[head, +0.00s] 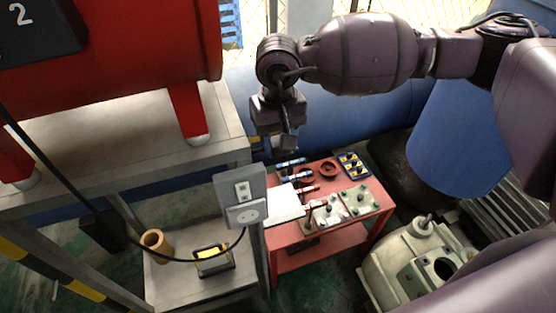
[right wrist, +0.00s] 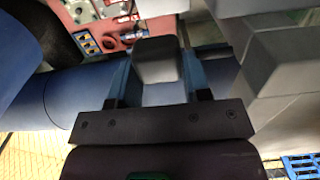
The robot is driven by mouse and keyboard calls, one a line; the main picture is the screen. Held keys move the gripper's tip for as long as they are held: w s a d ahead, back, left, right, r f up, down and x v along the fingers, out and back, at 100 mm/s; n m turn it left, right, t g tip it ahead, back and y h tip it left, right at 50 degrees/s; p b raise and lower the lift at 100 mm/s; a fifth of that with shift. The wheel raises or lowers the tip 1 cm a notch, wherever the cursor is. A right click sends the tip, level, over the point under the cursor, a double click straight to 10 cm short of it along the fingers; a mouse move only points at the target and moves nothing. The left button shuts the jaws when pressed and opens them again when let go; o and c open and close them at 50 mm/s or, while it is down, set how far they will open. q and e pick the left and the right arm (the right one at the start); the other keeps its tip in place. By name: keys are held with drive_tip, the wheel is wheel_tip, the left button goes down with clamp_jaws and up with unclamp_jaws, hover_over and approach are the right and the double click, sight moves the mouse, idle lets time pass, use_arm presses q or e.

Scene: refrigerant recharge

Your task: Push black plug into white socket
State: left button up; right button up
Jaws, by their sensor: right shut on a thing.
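The white socket (head: 246,213) is on a grey upright panel (head: 259,181) at the centre of the head view, below a small white switch plate (head: 242,189). My right gripper (head: 289,146) is above and to the right of that panel, pointing down, apart from the socket in the picture. In the right wrist view my right gripper (right wrist: 157,75) is shut on a dark blocky piece, which appears to be the black plug (right wrist: 156,60). Its prongs cannot be made out. My left gripper is not in view.
A red cart (head: 319,257) with small parts stands behind the panel. A low grey table (head: 185,292) holds a brown cylinder (head: 156,242) and a yellow-black device (head: 213,260). A black cable hangs near it. A red tank (head: 120,50) stands at left, a pale pump (head: 410,265) at right.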

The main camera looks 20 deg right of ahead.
sight(278, 137)
wheel_tip(278, 137, up, 8)
drive_tip(key=shift+f, duration=0.25)
drive_tip(key=shift+f, duration=0.1)
drive_tip(key=s+d+f, duration=0.2)
drive_tip(key=d+f, duration=0.4)
drive_tip(key=f, duration=0.5)
drive_tip(key=shift+d+f, duration=0.2)
drive_tip(key=shift+d, duration=0.2)
